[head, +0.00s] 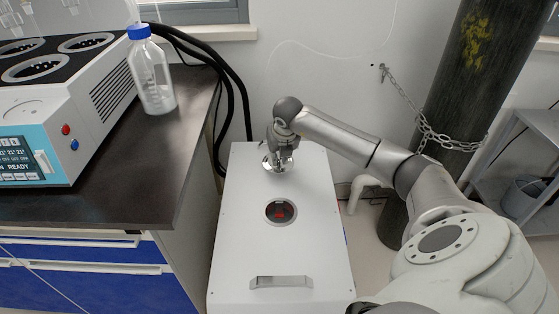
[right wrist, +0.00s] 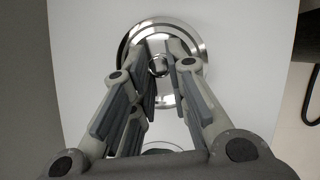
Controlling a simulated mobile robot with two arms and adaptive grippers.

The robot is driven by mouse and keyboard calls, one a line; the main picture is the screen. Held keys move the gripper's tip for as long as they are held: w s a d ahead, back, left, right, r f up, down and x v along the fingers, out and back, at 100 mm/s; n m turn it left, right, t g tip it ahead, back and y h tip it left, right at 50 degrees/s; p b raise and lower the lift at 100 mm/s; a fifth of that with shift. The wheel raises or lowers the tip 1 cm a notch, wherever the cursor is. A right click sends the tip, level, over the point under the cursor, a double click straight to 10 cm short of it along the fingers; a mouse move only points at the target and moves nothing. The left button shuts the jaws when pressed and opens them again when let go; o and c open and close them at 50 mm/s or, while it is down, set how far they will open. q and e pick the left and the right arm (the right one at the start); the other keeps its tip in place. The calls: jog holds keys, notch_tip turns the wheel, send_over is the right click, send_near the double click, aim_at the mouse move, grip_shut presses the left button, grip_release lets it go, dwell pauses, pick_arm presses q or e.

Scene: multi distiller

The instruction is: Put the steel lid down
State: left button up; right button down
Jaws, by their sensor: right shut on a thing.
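The steel lid (head: 268,165) is a shiny round disc at the far part of the white cabinet's top. In the right wrist view the lid (right wrist: 190,42) shows as a polished disc with a small knob in its middle. My right gripper (head: 279,160) points down over the lid and is shut on its knob; the fingers (right wrist: 159,66) stand on both sides of the knob. Whether the lid touches the cabinet top cannot be told. My left gripper is not in view.
The white cabinet (head: 235,235) has a round opening (head: 281,211) with a red glow inside, and a front handle (head: 281,282). A dark counter (head: 150,185) at left holds a blue-capped bottle (head: 152,75) and a multi-well distiller (head: 60,110). A chained gas cylinder (head: 460,80) stands at right.

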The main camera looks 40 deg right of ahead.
notch_tip(320, 180, down, 3)
jog(key=shift+r, duration=0.1)
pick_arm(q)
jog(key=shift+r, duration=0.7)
pick_arm(e)
jog(key=c, duration=1.4)
grip_release()
jog(key=shift+s+r, duration=0.2)
jog(key=shift+r, duration=0.3)
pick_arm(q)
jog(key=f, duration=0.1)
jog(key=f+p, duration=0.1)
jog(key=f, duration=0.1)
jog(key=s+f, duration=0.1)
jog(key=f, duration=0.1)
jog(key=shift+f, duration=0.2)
pick_arm(e)
jog(key=v, duration=1.1)
jog(key=shift+a, duration=0.1)
